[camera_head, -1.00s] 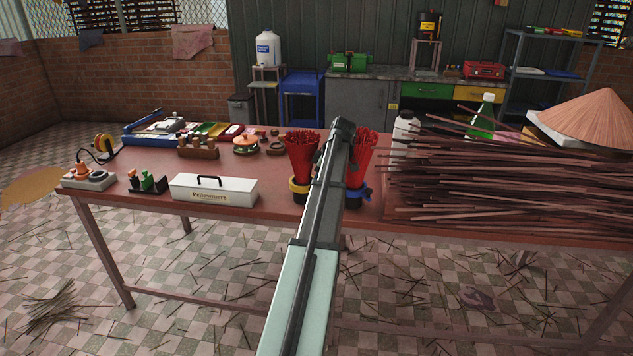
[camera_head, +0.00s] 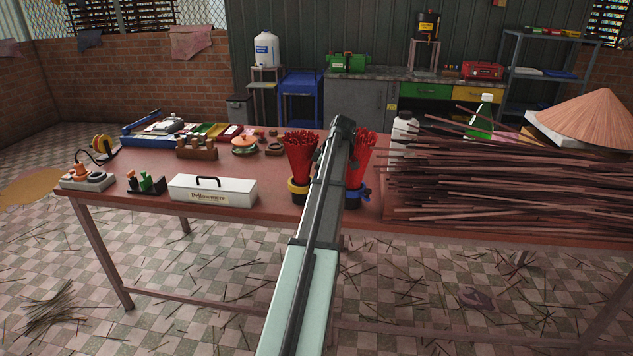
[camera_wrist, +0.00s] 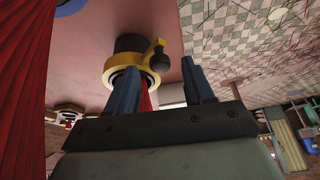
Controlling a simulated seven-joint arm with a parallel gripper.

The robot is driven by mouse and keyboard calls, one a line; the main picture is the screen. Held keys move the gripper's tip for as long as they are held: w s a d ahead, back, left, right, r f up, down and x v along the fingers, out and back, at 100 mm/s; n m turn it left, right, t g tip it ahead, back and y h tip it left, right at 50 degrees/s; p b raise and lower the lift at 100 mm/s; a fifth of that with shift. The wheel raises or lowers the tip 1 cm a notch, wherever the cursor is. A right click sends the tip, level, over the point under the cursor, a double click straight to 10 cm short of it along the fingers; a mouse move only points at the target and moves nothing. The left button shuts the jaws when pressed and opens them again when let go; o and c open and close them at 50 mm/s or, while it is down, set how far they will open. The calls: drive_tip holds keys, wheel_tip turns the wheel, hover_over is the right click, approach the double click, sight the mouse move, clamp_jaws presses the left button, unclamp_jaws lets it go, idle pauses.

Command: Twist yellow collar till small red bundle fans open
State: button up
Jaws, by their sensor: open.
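The yellow collar (camera_head: 298,187) sits around the base of a red bundle (camera_head: 301,155) on the table, its sticks wider at the top than at the collar. In the wrist view, the yellow collar (camera_wrist: 117,78) shows a side lug with a dark round knob (camera_wrist: 159,60). My gripper (camera_wrist: 158,66) is open, its two blue fingers apart. The knob appears between the fingertips, and the left finger overlaps the collar; I cannot tell whether they touch. A sliver of red shows beside the left finger. In the head view my arm hides the fingers.
A second red bundle (camera_head: 361,155) with a blue collar (camera_head: 354,197) stands just right of my arm. A large pile of loose sticks (camera_head: 500,185) fills the right side. A white box (camera_head: 213,190) stands left, near the table's front edge.

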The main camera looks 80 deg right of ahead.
drive_tip(key=v, duration=1.3)
drive_tip(key=shift+w+f, duration=0.1)
drive_tip(key=shift+w, duration=0.1)
drive_tip(key=w+a+f+y, duration=0.2)
drive_tip(key=w+a+f, duration=0.2)
drive_tip(key=w+f, duration=1.05)
drive_tip(key=w+a+f+g+y, duration=0.2)
drive_tip(key=w+a+f+g, duration=0.2)
drive_tip(key=w+a+f, duration=2.3)
drive_tip(key=s+a+f+g, duration=0.1)
drive_tip(key=a+f, duration=0.4)
drive_tip(key=a, duration=0.4)
drive_tip(key=a+f+g, duration=0.2)
drive_tip(key=a+f, duration=0.4)
drive_tip(key=a, duration=0.3)
drive_tip(key=s+a+f+g, duration=0.1)
drive_tip(key=a+f, duration=0.4)
drive_tip(key=a, duration=0.5)
drive_tip(key=s+a+f+g+h, duration=0.1)
drive_tip(key=s+a+f, duration=0.2)
drive_tip(key=s+a, duration=0.3)
drive_tip(key=s+a+f+g+h, duration=0.1)
drive_tip(key=s+a+f, duration=0.1)
drive_tip(key=s+a, duration=0.5)
drive_tip(key=s+a+f+n+g+h, duration=0.1)
drive_tip(key=s+a+f, duration=0.2)
drive_tip(key=s+a, duration=0.4)
drive_tip(key=shift+f+h, duration=0.3)
